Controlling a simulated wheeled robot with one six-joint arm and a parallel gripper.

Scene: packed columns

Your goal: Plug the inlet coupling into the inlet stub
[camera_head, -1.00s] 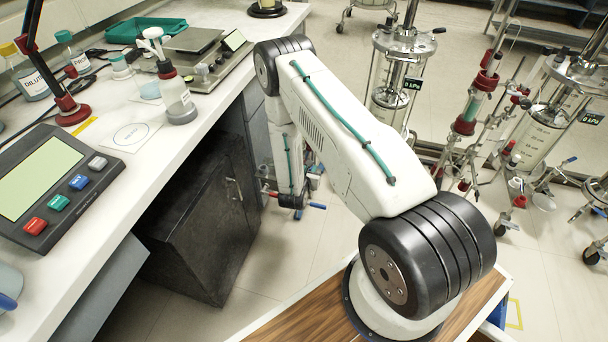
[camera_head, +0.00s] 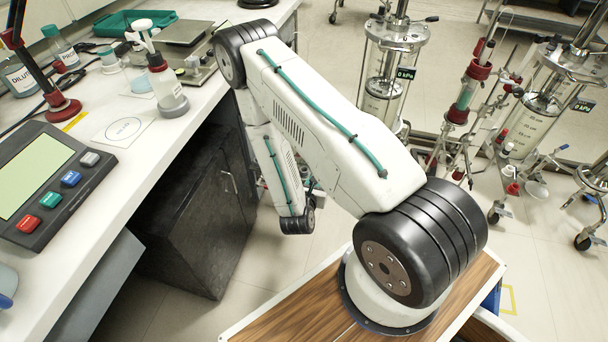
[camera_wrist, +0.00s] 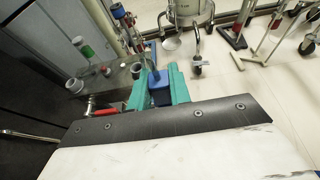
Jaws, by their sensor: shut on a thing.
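In the wrist view my gripper (camera_wrist: 159,90) has teal fingers, shut on a blue block-shaped part, which I take to be the inlet coupling (camera_wrist: 158,97). A thin dark stem rises from or behind this part; I cannot tell which. In the head view my gripper and the coupling are hidden behind my arm. I cannot pick out the inlet stub for sure in either view. Several stands and fittings lie beyond the fingers in the wrist view.
A dark cabinet (camera_head: 190,220) stands under the white bench (camera_head: 150,160) at left. Wheeled glass columns (camera_head: 388,75) and a stand with a red clamp (camera_head: 468,90) are at right. In the wrist view a red handle (camera_wrist: 102,113) lies left of the fingers. Pale floor (camera_wrist: 245,80) is open at right.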

